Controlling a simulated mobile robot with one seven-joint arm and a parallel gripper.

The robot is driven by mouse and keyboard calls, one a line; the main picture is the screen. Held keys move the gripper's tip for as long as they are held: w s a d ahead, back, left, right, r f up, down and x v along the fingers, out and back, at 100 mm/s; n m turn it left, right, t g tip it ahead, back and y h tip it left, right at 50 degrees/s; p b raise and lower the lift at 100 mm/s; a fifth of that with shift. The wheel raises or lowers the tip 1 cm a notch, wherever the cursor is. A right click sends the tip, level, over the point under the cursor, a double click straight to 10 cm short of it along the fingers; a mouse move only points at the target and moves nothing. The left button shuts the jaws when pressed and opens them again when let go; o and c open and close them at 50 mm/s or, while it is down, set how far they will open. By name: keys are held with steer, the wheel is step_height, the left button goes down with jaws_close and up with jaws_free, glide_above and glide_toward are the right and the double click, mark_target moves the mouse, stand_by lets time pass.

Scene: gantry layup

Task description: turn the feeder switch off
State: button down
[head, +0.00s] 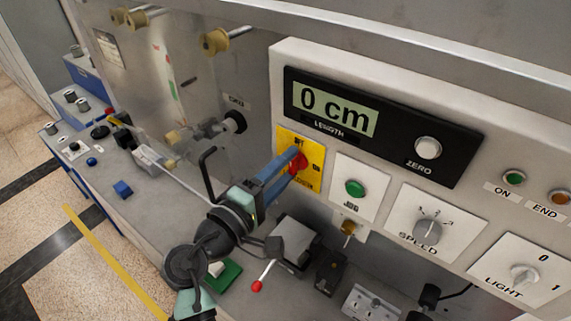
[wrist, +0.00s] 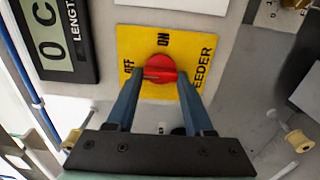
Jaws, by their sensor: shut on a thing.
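The feeder switch is a red rotary knob (wrist: 160,70) on a yellow plate (wrist: 190,38) marked OFF, ON and FEEDER. In the wrist view its grip bar lies roughly level across the picture, about in line with the OFF label at its left; ON is above it. My gripper (wrist: 161,77) is shut on the knob, with one blue finger at each end of the bar. In the head view my gripper (head: 299,160) reaches the red knob (head: 300,166) from the left, and its fingers hide part of the knob and the yellow plate (head: 285,134).
The panel also holds a "0 cm" length display (head: 335,107), a green jog button (head: 355,188), a speed dial (head: 428,230) and a light switch (head: 524,276). A bench (head: 110,165) with small parts lies left of my arm. A red-tipped lever (head: 258,285) stands below my gripper.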

stand_by(0.4)
steer(key=shift+c, duration=1.4)
jaws_free()
steer(key=b+v, duration=0.4)
steer(key=v, duration=0.9)
steer(key=shift+b, duration=0.4)
steer(key=shift+a, duration=0.1)
